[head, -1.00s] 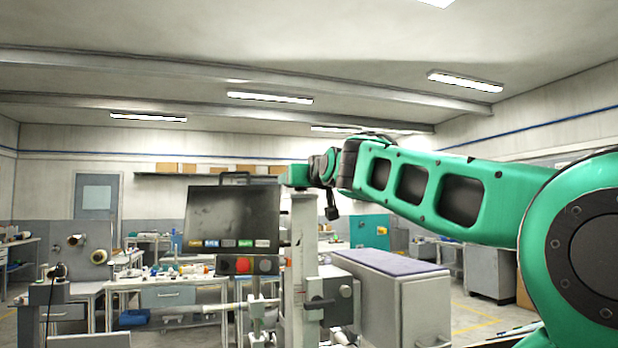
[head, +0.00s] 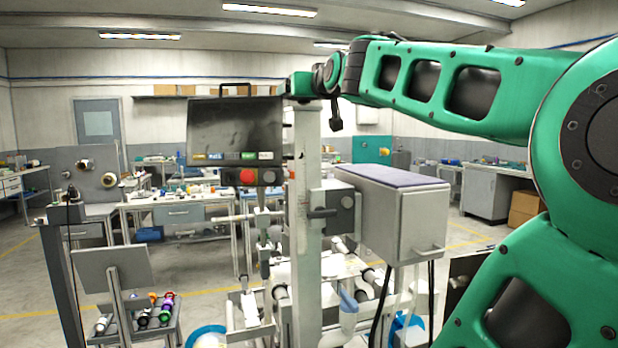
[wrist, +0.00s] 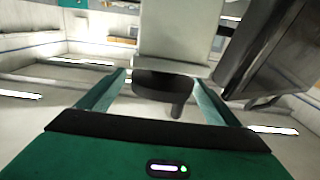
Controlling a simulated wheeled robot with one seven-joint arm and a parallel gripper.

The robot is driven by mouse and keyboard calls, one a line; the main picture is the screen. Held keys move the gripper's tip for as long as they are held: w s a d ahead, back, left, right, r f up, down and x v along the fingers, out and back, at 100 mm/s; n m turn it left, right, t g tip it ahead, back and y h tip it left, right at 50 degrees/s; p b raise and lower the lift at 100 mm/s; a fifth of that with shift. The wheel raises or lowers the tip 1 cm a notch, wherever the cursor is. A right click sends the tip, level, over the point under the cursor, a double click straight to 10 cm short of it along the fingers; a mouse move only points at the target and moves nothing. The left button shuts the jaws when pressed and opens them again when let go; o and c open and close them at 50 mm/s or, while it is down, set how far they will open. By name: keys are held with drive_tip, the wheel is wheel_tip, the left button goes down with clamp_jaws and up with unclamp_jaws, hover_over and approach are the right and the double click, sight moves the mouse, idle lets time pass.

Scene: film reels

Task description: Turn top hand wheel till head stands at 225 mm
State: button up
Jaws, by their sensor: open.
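The top hand wheel (wrist: 160,84) is a dark disc with a short crank handle (wrist: 178,108), in the wrist view at the end of the pale column (wrist: 180,35). My open gripper (wrist: 158,76) has one finger on each side of the wheel; contact cannot be told. In the head view my gripper (head: 301,86) is at the top of the upright column (head: 306,220), and the wheel itself cannot be made out. A grey box-shaped unit (head: 405,215) with a purple top sits beside the column. No height scale or 225 mm mark is readable.
A dark screen (head: 235,130) with a red button (head: 247,176) below stands left of the column, close to my gripper; it shows at right in the wrist view (wrist: 280,50). Rollers and reels sit below. A tilted grey panel (head: 115,268) stands front left.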

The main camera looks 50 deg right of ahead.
drive_tip(key=shift+n+t+y, duration=0.55)
drive_tip(key=shift+n+y, duration=0.3)
drive_tip(key=shift+y, duration=0.45)
drive_tip(key=shift+n+t+y, duration=0.55)
drive_tip(key=shift+n+y, duration=0.3)
drive_tip(key=shift+y, duration=0.45)
drive_tip(key=shift+n+y, duration=0.9)
drive_tip(key=shift+y, duration=0.3)
drive_tip(key=shift+n+y, duration=1.8)
drive_tip(key=shift+y, duration=1)
